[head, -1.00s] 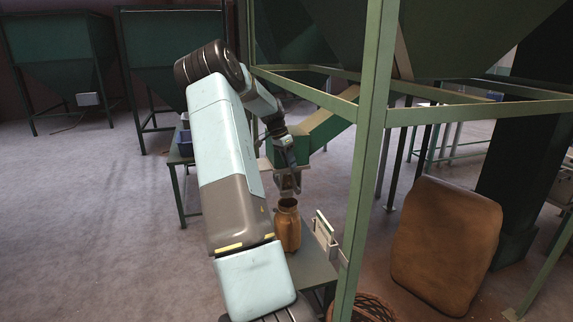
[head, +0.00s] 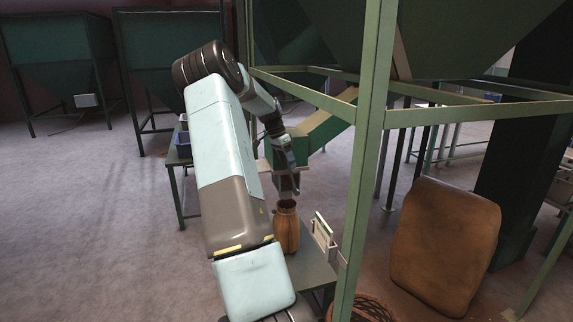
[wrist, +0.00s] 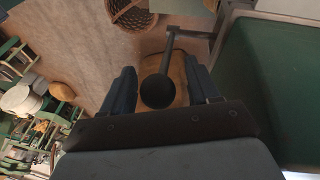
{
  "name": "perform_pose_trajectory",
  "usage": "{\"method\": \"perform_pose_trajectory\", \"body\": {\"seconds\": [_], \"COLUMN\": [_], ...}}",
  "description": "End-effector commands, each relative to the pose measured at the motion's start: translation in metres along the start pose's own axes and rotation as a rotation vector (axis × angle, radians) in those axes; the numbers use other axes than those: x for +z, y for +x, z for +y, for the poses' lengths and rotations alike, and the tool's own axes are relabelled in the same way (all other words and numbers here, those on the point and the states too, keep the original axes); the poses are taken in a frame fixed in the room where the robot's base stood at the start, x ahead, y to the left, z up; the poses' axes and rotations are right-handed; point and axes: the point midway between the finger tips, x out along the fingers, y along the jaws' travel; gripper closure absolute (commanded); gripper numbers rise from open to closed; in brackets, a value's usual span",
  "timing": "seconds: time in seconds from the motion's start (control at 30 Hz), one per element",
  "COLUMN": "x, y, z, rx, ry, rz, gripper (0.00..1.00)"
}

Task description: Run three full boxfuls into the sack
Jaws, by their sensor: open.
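A brown sack (head: 286,232) stands upright on a low table below the green chute (head: 325,125). Its neck faces up; I cannot see its contents. My gripper (head: 288,182) is above the sack, near the chute's lower end. In the wrist view my gripper (wrist: 160,88) has its two dark fingers apart. A dark round knob (wrist: 157,92) on a bar (wrist: 174,58) shows between them, and I cannot tell whether they touch it. Part of the sack (wrist: 178,72) shows behind the knob. The measuring box cannot be made out clearly.
A green frame post (head: 364,170) stands right of the sack. A wicker basket (head: 370,308) is at the front. A large brown sack (head: 445,245) is at right. Blue bins (head: 184,143) sit behind my arm.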

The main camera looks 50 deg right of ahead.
Motion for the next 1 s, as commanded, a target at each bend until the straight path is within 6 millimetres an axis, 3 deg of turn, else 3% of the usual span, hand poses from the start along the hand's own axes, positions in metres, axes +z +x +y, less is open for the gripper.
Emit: {"method": "perform_pose_trajectory", "body": {"seconds": [0.6, 0.8, 1.0], "x": [0.001, 0.001, 0.001], "y": [-0.110, -0.126, -0.128], "z": [-0.003, -0.003, -0.002], "rx": [-0.002, -0.001, 0.001], "ry": [0.000, 0.000, 0.000], "rz": [0.002, 0.001, 0.001], "gripper": [0.40, 0.40, 0.40]}}
